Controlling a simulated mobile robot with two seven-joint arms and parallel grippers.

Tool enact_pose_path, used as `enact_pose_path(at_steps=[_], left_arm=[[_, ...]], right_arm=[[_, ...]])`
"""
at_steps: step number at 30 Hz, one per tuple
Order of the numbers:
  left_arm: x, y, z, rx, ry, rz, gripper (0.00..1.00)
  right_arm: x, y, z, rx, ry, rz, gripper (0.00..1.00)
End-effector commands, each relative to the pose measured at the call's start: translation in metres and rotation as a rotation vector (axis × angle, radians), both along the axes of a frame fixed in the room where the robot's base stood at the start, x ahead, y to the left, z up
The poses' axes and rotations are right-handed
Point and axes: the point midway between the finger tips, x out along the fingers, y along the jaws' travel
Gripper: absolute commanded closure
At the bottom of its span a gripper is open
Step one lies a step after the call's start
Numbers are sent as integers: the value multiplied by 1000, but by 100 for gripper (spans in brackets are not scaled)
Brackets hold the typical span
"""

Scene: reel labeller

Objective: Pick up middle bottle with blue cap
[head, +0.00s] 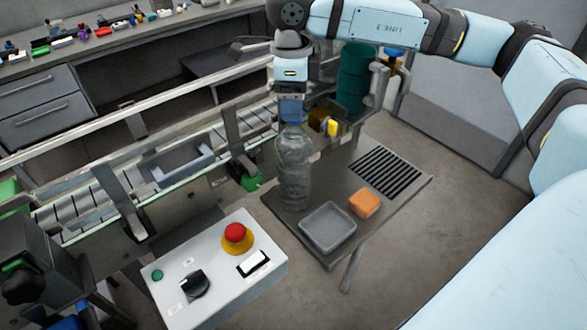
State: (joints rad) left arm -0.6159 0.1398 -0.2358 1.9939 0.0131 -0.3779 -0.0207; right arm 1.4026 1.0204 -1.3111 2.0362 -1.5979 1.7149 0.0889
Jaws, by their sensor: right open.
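A clear, see-through bottle (294,172) stands upright on the small grey side table (330,251), with a blue cap (291,110) on top. My right gripper (290,95) comes down from above and is right at the cap, pointing downward. Its jaws are open; the fingers are small here, and I cannot tell whether they touch the cap. My left gripper is not in view.
A grey tray (328,229) and an orange block (365,204) lie right of the bottle, before a slotted grate (385,172). A conveyor (125,184) runs behind. A control box (215,275) with a red button stands in front. A green drum (355,80) is behind.

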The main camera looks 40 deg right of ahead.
Motion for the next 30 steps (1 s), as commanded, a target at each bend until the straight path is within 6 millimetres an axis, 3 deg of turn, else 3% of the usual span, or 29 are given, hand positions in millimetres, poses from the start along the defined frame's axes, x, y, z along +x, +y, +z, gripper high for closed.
enact_pose_path(at_steps=[5,14,22,23,30], left_arm=[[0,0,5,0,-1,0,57],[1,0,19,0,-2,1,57],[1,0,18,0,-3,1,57],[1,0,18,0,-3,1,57],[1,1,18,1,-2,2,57]], right_arm=[[-1,-1,-10,1,1,0,27],[-3,-3,-52,1,2,0,27],[-3,-3,-57,2,-1,0,27],[-3,-3,-57,2,-1,0,30],[-3,-3,-56,2,0,0,85]])
